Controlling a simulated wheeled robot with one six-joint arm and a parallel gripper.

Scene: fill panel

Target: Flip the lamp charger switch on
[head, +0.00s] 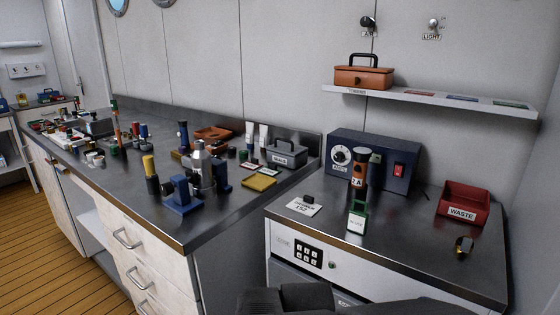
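No label reading lamp charger is legible. A dark blue box (378,150) stands at the back of the right-hand counter, against the wall. Its front has a white round dial (341,155) and a red rocker switch (399,170); I cannot tell the rocker's position. A dark and orange cylinder marked 2 A (360,168) stands upright before the box and hides part of its front. On the wall are a dark knob labelled AIR (368,23) and a light switch labelled LIGHT (433,24). My gripper is not in view; dark parts of my arm show at the bottom edge.
A red WASTE bin (462,204), a small green-framed holder (357,217) and a white card (304,206) are on the right counter. A shelf (435,101) with an orange toolbox (363,76) hangs above. The long left counter (190,222) is crowded with tools.

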